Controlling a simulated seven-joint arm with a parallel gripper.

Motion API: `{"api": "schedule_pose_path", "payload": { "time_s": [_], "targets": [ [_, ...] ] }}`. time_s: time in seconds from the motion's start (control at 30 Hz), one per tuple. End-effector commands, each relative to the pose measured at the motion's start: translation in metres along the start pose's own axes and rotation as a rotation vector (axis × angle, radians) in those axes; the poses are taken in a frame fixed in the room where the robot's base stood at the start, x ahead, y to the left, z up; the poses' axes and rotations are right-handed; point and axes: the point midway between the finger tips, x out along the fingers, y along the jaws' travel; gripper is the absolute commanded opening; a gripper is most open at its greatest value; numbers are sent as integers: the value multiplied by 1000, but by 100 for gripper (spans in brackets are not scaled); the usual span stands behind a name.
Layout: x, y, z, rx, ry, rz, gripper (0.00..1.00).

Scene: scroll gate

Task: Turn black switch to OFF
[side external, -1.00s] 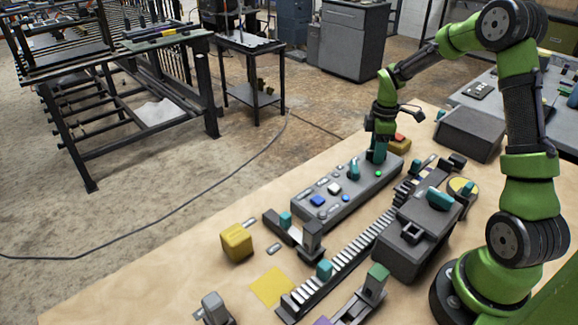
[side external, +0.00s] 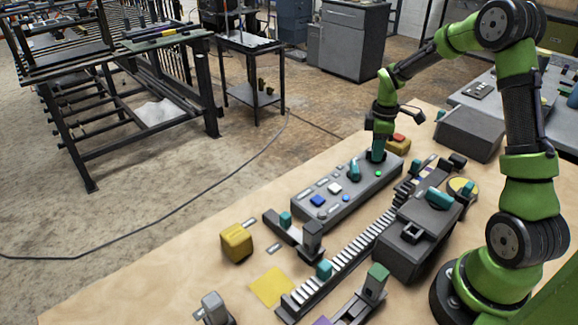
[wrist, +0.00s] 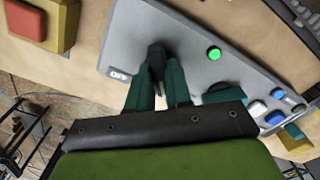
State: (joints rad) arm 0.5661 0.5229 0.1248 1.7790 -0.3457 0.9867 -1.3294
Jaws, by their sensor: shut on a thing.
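The grey control panel (side external: 325,205) lies on the table in the side view, with my gripper (side external: 376,155) over its far end. In the wrist view the black switch (wrist: 156,54) shows between the teal fingertips of my gripper (wrist: 163,74), which is shut on it. A white label reading OFF (wrist: 119,74) lies on the panel beside the switch, to its left in the picture. A green light (wrist: 214,53) glows on the panel on the other side of the switch. In the side view my fingers hide the switch.
On the same panel stand a teal knob (side external: 354,170), a white button (side external: 334,188) and a blue button (side external: 317,200). A yellow box with a red button (side external: 399,138) sits just beyond the panel. A toothed rack (side external: 345,258) and a dark box (side external: 408,243) stand to the right.

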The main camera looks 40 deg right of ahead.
Motion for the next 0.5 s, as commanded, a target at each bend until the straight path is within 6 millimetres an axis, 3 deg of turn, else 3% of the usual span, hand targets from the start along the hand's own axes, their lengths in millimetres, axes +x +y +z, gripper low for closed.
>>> {"api": "schedule_pose_path", "payload": {
  "time_s": [0.5],
  "targets": [
    [-1,0,0,464,0,1,0]
  ]
}}
